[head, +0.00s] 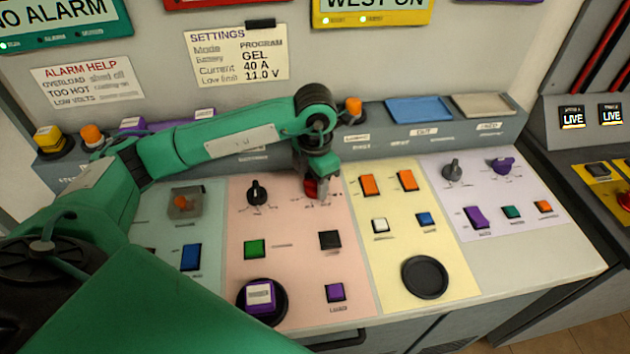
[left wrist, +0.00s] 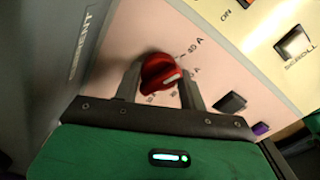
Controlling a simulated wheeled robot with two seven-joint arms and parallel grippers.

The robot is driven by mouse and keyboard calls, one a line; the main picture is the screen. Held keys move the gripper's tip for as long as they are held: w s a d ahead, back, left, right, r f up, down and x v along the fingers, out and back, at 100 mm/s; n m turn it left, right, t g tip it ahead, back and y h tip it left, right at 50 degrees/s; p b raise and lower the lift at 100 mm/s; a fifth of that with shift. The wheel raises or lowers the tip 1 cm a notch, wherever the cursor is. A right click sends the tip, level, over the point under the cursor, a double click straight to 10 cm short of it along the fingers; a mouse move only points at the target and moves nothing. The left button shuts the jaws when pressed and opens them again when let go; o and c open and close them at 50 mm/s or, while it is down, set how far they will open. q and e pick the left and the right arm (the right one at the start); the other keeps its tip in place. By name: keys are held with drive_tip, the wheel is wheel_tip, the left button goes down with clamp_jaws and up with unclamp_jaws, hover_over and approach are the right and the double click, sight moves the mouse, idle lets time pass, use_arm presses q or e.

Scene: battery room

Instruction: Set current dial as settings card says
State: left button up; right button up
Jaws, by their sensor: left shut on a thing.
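The settings card (head: 237,56) is taped to the back wall in the head view and reads Current 40 A. The current dial (head: 310,187) is a red knob on the pink panel, partly hidden by my left gripper (head: 318,172). In the left wrist view the red dial (left wrist: 160,70) sits between the fingers of the left gripper (left wrist: 158,84), which is shut on it. A white mark on the dial points to the right, toward printed scale figures. My right gripper is not in view.
A black knob (head: 257,192) stands left of the dial on the pink panel. A black button (head: 330,240) lies below it, and orange switches (head: 370,185) stand to the right on the yellow panel. A raised ledge (head: 370,143) runs behind the dial.

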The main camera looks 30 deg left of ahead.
use_arm(q)
drive_tip(key=o, duration=1)
wheel_tip(320, 180, up, 14)
drive_tip(key=shift+f+b, duration=0.1)
drive_tip(key=shift+b, duration=0.45)
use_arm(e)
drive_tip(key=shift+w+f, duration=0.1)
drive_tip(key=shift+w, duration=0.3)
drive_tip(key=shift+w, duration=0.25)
